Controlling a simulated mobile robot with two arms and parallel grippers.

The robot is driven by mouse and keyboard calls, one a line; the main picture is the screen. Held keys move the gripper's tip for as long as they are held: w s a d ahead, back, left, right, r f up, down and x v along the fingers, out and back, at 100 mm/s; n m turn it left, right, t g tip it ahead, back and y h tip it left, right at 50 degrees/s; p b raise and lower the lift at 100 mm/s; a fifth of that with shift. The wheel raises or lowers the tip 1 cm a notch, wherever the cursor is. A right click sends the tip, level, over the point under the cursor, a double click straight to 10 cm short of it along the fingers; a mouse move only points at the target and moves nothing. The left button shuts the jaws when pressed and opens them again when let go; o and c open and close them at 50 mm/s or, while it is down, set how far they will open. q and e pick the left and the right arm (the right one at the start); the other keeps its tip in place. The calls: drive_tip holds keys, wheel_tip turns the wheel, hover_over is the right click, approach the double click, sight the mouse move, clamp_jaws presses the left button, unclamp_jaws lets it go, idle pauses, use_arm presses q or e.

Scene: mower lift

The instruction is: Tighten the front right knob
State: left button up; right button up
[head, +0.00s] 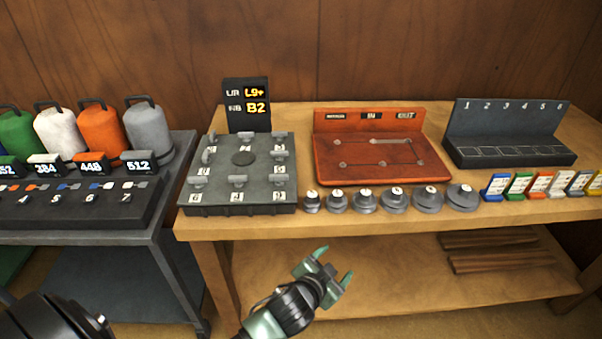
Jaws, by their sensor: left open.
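A grey block (240,209) with several small grey T-shaped knobs and number labels sits at the left end of the wooden bench. Its front right knob (278,182) stands above a label that looks like 9. I cannot tell how tight it is. No mower shows in the view. My left gripper (333,266) is open and empty, its two green fingertips apart. In the picture it is below the bench top's front edge, to the lower right of the block, touching nothing that I can see. My right gripper is out of view.
A row of grey round weights (396,199) lines the bench front (330,221). Behind are a red board (380,172) and a dark numbered rack (508,130). Coloured cards (540,184) stand right. A dark cart (183,150) with coloured canisters is left. A lower shelf (400,283) holds wood strips.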

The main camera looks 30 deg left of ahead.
use_arm(q)
drive_tip(key=w+d+r+m+t+h, duration=0.25)
drive_tip(key=w+d+r+m, duration=0.2)
drive_tip(key=r, duration=0.35)
drive_tip(key=w+d+r+m+t+h, duration=0.25)
drive_tip(key=w+d+r+h, duration=0.2)
drive_tip(key=r, duration=0.35)
drive_tip(key=w+d+r+m+g+h, duration=0.1)
drive_tip(key=d+r+m+g+h, duration=0.2)
drive_tip(key=d+r+m+h, duration=0.5)
drive_tip(key=m+g+y, duration=0.9)
drive_tip(key=g+y, duration=0.5)
drive_tip(key=y, duration=0.1)
hover_over(278, 175)
drive_tip(key=shift+f+p, duration=0.4)
drive_tip(key=shift+p, duration=0.05)
wheel_tip(278, 175, down, 7)
drive_tip(key=shift+r+p, duration=0.1)
drive_tip(key=shift+p, duration=0.65)
drive_tip(key=shift+f, duration=0.5)
drive_tip(key=c, duration=1.4)
drive_tip(key=shift+o, duration=0.2)
drive_tip(key=shift+m, duration=0.3)
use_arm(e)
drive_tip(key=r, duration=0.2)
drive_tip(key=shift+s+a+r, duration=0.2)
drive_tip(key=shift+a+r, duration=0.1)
